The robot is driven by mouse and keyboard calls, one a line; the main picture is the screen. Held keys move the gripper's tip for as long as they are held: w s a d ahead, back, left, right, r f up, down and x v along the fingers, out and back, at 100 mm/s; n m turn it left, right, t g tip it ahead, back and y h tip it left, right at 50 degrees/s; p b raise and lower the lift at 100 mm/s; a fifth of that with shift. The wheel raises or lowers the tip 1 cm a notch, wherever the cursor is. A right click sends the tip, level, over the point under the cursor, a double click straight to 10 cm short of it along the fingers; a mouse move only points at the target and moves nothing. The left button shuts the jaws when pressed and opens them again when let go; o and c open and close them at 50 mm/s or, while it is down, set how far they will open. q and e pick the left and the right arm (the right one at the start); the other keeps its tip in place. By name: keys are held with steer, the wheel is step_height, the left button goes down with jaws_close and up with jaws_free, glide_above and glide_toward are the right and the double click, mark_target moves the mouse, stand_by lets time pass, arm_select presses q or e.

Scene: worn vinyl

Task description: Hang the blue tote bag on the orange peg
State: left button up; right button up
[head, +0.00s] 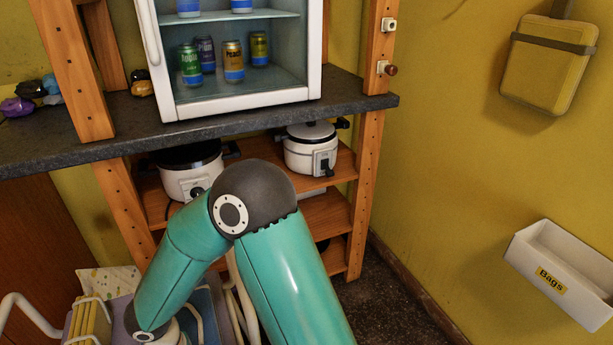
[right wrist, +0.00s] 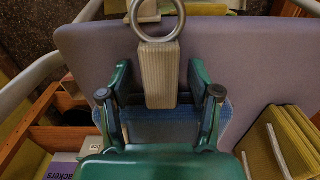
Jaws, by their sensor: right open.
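My right gripper (right wrist: 159,78) is open in the right wrist view, with its two green fingers apart. On the wooden post are two fittings, a pale one (head: 389,24) and one with a reddish-brown knob (head: 390,70). I see no clearly orange peg.
A lilac-grey surface (right wrist: 250,60) lies under the gripper, with yellow-green items (right wrist: 285,140) at right. A white fridge (head: 240,97) with cans stands on the dark counter (head: 350,95).

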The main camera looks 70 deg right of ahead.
steer(key=shift+b, duration=0.55)
stand_by(0.9)
steer(key=shift+c, duration=0.3)
jaws_close()
steer(key=c, duration=0.5)
jaws_free()
jaws_close()
steer(key=shift+r, duration=0.15)
steer(key=shift+r+p, duration=2.75)
steer(key=shift+r, duration=1.1)
